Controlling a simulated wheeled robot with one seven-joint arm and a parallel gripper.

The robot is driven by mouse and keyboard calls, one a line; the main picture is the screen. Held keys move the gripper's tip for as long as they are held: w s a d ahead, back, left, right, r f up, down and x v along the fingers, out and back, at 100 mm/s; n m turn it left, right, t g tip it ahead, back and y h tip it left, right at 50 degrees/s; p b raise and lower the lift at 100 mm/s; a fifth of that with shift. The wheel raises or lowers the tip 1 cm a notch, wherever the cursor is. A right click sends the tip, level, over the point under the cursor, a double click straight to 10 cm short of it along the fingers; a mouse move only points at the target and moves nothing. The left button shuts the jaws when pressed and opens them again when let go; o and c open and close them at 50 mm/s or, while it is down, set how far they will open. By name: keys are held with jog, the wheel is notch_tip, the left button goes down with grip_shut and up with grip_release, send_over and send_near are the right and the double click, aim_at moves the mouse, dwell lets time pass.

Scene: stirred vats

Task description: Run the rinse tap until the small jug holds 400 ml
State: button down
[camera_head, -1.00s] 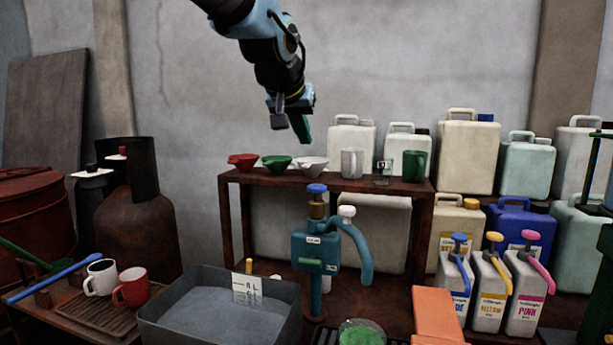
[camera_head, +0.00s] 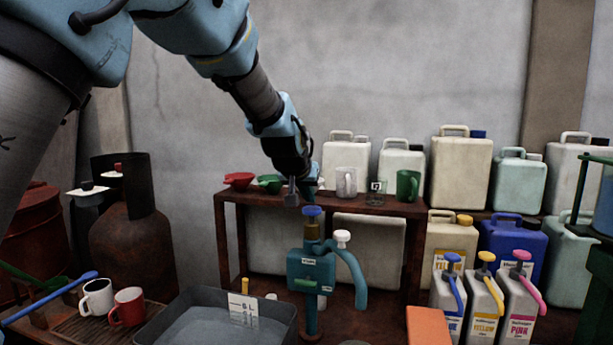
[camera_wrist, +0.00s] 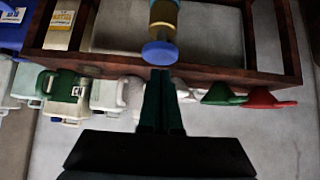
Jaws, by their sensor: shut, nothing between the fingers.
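A teal tap-like fixture (camera_head: 311,270) with a curved spout stands in front of the shelf. A blue knob (camera_head: 312,211) tops its brass neck, and a white knob (camera_head: 342,237) sits beside it. The blue knob also shows in the wrist view (camera_wrist: 160,53). My gripper (camera_head: 291,198) is shut and empty, its tips close to the blue knob; I cannot tell whether they touch it. A clear jug with a handle (camera_head: 346,182) and a small glass vessel (camera_head: 376,192) stand on the shelf. I cannot tell which is the small jug, or any level in them.
The dark red shelf (camera_head: 418,240) also holds a green mug (camera_head: 407,186), a red funnel (camera_head: 238,181) and a green funnel (camera_head: 270,184). A grey basin (camera_head: 175,325) is at front left. Dye bottles (camera_head: 482,305) and canisters (camera_head: 461,160) crowd the right.

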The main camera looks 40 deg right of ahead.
aim_at(309, 211)
jog(key=shift+f, duration=0.55)
notch_tip(309, 211, down, 2)
jog(key=shift+f+b, duration=0.1)
jog(key=shift+b, duration=0.75)
jog(key=shift+s+a+f, duration=0.1)
jog(key=shift+a+f, duration=0.05)
jog(key=shift+f, duration=0.05)
dwell(6.1)
